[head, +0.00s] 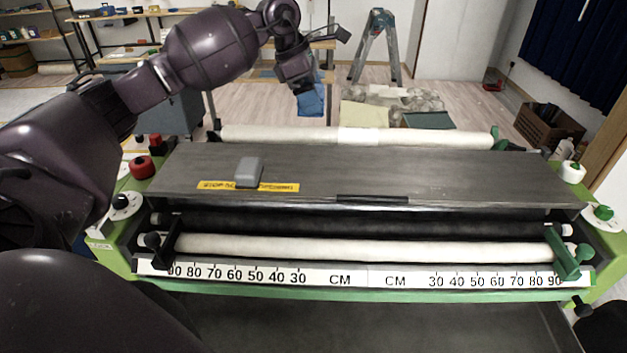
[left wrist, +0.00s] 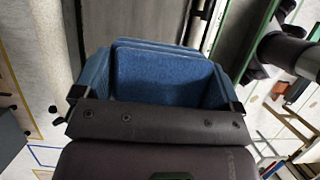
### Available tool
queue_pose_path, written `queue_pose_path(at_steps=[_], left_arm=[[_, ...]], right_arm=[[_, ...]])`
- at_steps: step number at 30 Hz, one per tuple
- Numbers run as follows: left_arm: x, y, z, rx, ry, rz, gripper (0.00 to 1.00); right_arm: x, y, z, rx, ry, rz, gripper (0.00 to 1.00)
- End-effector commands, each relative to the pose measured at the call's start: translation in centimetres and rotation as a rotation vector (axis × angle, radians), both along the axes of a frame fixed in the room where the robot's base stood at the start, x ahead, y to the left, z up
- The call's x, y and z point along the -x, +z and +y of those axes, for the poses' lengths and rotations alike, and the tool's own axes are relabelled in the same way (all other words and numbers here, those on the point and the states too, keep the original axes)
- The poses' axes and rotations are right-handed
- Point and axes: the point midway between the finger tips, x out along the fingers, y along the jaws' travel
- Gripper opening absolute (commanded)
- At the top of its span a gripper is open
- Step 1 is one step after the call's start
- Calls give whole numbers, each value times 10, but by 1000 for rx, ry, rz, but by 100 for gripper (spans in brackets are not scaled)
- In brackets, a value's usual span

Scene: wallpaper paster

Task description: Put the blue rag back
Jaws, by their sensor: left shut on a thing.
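The blue rag (head: 311,102) hangs under my left gripper (head: 304,88), beyond the far roller of the wallpaper pasting machine (head: 420,180). In the left wrist view, the blue rag (left wrist: 165,75) looks folded in layers and fills the space between the two fingers of my left gripper (left wrist: 155,98). My left gripper is shut on it. In the head view, the gripper partly hides the rag's top. Whether the rag touches anything below it is hard to tell. My right gripper does not show.
A grey block (head: 249,171) sits on the machine's dark top. A stepladder (head: 376,48) stands at the back, and a wooden crate (head: 550,127) at the right. A workbench (head: 130,14) stands at the back left.

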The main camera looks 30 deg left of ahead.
Motion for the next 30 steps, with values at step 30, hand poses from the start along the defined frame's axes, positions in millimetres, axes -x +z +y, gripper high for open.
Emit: queue_pose_path(at_steps=[30], left_arm=[[0, -140, -1, 1, -1, 2, 65]], right_arm=[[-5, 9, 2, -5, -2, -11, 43]])
